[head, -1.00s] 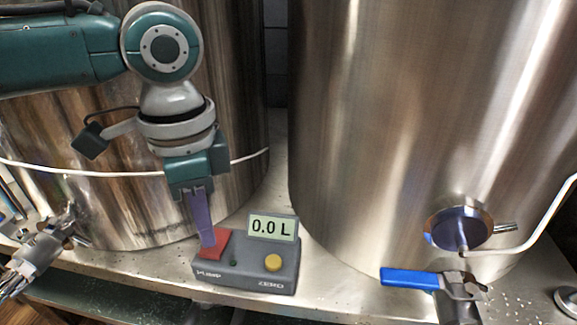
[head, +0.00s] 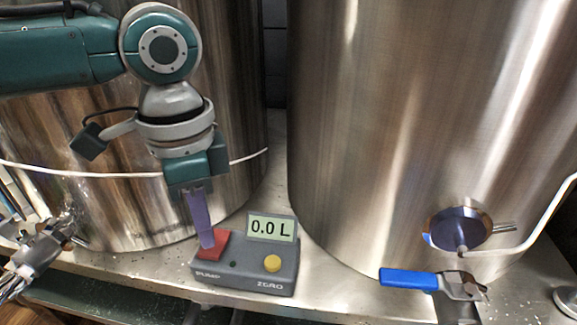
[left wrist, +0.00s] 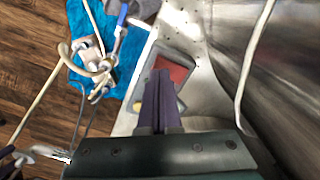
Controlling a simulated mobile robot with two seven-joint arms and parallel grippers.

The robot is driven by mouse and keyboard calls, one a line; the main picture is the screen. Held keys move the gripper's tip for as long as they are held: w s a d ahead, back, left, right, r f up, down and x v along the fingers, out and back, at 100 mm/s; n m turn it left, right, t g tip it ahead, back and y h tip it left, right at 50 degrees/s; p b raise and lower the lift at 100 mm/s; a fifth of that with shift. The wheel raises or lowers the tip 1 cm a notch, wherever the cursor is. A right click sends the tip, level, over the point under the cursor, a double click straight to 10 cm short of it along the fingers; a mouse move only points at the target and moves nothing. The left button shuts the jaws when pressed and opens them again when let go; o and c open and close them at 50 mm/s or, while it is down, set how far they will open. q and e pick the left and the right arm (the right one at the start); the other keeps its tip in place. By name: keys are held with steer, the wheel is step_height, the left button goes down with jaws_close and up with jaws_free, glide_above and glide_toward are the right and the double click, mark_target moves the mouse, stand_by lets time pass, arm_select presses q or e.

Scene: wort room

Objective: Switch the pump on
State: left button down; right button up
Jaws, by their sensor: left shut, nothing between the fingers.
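The grey pump box (head: 243,272) stands on the steel bench between the two tanks. It has a red PUMP switch (head: 213,251), a small dark green light (head: 233,264), a yellow ZERO button (head: 272,263) and a display (head: 271,228) reading 0.0 L. My left gripper (head: 207,243) is shut and empty, pointing down with its fingertips at the red switch. I cannot tell how hard it presses. In the left wrist view the shut fingers (left wrist: 160,95) lie over part of the box, and the red switch (left wrist: 173,72) shows just past them. My right gripper is not in view.
A large steel tank (head: 400,120) stands right, with a blue-handled valve (head: 408,278) near its base. Another tank (head: 110,215) stands behind my left arm. The bench's front edge (head: 150,283) runs just before the box. A blue cloth (left wrist: 83,25) lies on the wooden floor.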

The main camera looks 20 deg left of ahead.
arm_select(q)
steer(key=shift+f, duration=0.2)
steer(key=shift+f+b, duration=0.5)
steer(key=shift+f, duration=0.25)
step_height(320, 180, up, 6)
steer(key=p, duration=0.8)
steer(key=shift+r, duration=0.1)
